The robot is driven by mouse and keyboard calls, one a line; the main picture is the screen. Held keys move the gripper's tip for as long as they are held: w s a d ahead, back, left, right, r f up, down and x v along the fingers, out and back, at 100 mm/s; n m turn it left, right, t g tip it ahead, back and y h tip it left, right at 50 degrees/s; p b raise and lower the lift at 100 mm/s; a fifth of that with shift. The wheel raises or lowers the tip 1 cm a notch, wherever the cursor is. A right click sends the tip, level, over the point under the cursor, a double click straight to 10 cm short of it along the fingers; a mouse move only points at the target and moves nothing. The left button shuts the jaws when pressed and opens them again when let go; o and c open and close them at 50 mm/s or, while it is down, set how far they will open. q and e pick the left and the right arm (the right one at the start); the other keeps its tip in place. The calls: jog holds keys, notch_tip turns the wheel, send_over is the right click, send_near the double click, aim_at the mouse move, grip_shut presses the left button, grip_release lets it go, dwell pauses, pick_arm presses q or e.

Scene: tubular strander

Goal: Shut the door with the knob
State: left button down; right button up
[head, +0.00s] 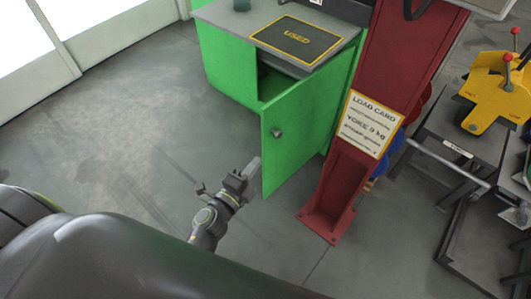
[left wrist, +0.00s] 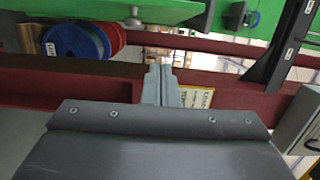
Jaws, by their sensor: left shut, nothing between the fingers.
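The green cabinet (head: 228,62) stands at the top middle of the head view, and its green door (head: 307,122) is swung open toward me. The grey round knob (head: 277,132) sits on the door's face near its free edge. My left gripper (head: 254,168) is just below and left of the knob in the picture, apart from it, with its fingers together and empty. The closed fingers also show in the left wrist view (left wrist: 160,84). My right gripper is not in view.
A dark red post (head: 345,185) with a load card (head: 370,124) stands right of the door. A black mat marked USED (head: 296,40) lies on the cabinet top. A yellow yoke part (head: 496,92) is at right. The grey floor (head: 130,130) left of the cabinet is clear.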

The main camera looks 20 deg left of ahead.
aim_at(263, 133)
pick_arm(q)
jog(key=w, duration=0.4)
jog(key=w+a, duration=0.1)
jog(key=w, duration=0.6)
jog(key=shift+w+a+r+b, duration=0.15)
jog(key=shift+w+a+b, duration=0.1)
jog(key=shift+w+b, duration=0.15)
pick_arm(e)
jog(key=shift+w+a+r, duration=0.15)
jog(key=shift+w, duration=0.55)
